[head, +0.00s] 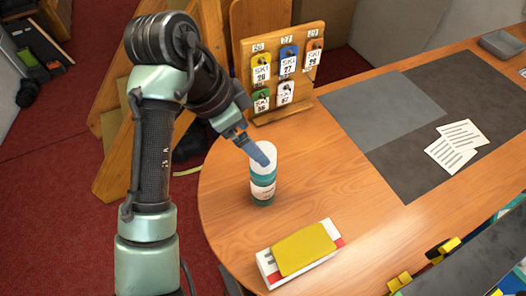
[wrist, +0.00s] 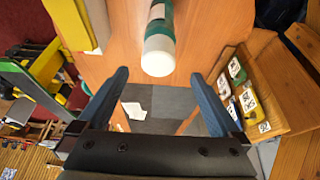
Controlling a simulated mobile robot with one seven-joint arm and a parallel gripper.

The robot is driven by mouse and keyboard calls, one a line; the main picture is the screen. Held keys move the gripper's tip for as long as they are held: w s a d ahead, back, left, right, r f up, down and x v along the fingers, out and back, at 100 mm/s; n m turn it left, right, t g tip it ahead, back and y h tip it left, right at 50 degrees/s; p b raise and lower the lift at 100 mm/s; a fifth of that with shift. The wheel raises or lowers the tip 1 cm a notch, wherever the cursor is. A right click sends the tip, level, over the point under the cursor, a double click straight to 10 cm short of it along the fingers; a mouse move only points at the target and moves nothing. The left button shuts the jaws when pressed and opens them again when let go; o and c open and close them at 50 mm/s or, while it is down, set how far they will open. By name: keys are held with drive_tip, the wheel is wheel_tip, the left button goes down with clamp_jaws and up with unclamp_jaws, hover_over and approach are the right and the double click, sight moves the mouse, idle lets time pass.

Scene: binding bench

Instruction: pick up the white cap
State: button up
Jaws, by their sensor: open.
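The white cap (wrist: 158,56) sits on a teal and white bottle (wrist: 160,20) in the wrist view, between and just beyond my open fingertips (wrist: 160,76). In the head view the bottle (head: 263,188) stands upright on the wooden table, and the white cap (head: 268,149) at its top is partly hidden by my gripper (head: 258,154). My blue fingers overlap the cap there. In the wrist view there is a gap on both sides of the cap, and nothing is held.
A white box with a yellow block (head: 304,249) lies in front of the bottle. A wooden rack with ski tags (head: 281,70) stands behind it. A dark mat (head: 440,100) with papers (head: 456,146) is to the right. Bare table surrounds the bottle.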

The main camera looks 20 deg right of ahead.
drive_tip(key=shift+p+x, duration=0.85)
drive_tip(key=shift+x, duration=2.45)
drive_tip(key=shift+s, duration=0.1)
drive_tip(key=c, duration=1.4)
drive_tip(key=shift+r, duration=0.15)
wheel_tip(320, 180, up, 9)
drive_tip(key=shift+f+b, duration=0.2)
drive_tip(key=shift+b, duration=0.2)
drive_tip(key=shift+r, duration=0.75)
drive_tip(key=shift+r+p, duration=0.15)
drive_tip(key=shift+p, duration=0.2)
drive_tip(key=shift+r+p, duration=0.7)
drive_tip(key=shift+p, duration=0.05)
